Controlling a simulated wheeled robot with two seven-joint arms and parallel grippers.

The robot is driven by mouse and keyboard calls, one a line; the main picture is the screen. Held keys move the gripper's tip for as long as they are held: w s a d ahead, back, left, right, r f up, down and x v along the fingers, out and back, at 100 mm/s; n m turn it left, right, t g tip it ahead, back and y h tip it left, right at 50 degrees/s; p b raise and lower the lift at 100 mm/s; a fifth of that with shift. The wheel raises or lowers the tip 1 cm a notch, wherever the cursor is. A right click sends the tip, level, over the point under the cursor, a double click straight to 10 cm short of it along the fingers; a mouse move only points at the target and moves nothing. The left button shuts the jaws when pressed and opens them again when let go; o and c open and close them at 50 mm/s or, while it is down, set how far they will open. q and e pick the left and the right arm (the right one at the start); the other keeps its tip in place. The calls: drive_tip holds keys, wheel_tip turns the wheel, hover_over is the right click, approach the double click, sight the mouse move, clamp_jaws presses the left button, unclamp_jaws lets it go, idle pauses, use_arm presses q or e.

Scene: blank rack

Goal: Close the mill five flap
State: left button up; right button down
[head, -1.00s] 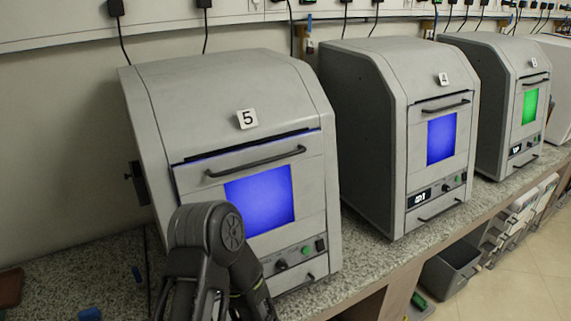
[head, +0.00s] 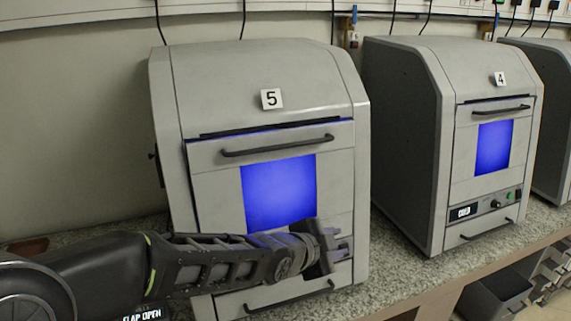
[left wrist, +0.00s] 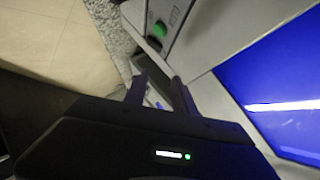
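Mill five (head: 265,75) is a grey box with a "5" plate. Its front flap (head: 205,154) has a dark bar handle (head: 278,146) near the top and a glowing blue window. A dark slit with blue light runs along the flap's top edge. The window also shows in the left wrist view (left wrist: 285,85). My left gripper (head: 328,247) is in front of the mill's lower front, below the window, and hides part of the control panel. In the left wrist view its fingers (left wrist: 158,82) are apart, with nothing seen between them. My right gripper is not in view.
Mill four (head: 495,130) stands to the right, with another mill beyond it. The speckled worktop (head: 405,262) is clear between the mills. A readout saying "FLAP OPEN" (head: 141,314) shows at the bottom left. Dark bins (head: 490,300) lie below the worktop at right.

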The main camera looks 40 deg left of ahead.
use_arm(q)
drive_tip(key=s+a+r+m+t+y+b, duration=0.1)
drive_tip(key=s+a+r+m+t, duration=0.15)
drive_tip(key=r, duration=0.35)
drive_tip(key=s+a+r+m+t+y+b, duration=0.1)
drive_tip(key=s+a+r, duration=0.15)
drive_tip(key=r, duration=0.25)
drive_tip(key=m+t+y+b, duration=0.2)
approach(283, 148)
drive_tip(key=w, duration=0.1)
drive_tip(key=shift+w+f, duration=0.15)
drive_tip(key=shift+w, duration=0.05)
drive_tip(key=shift+w, duration=0.1)
drive_tip(key=w, duration=0.2)
drive_tip(key=w+a+p, duration=0.1)
drive_tip(key=w, duration=0.4)
drive_tip(key=shift+w+a+p, duration=0.2)
drive_tip(key=shift+w+p, duration=0.05)
drive_tip(key=shift+p, duration=0.15)
drive_tip(key=shift+c, duration=0.3)
clamp_jaws()
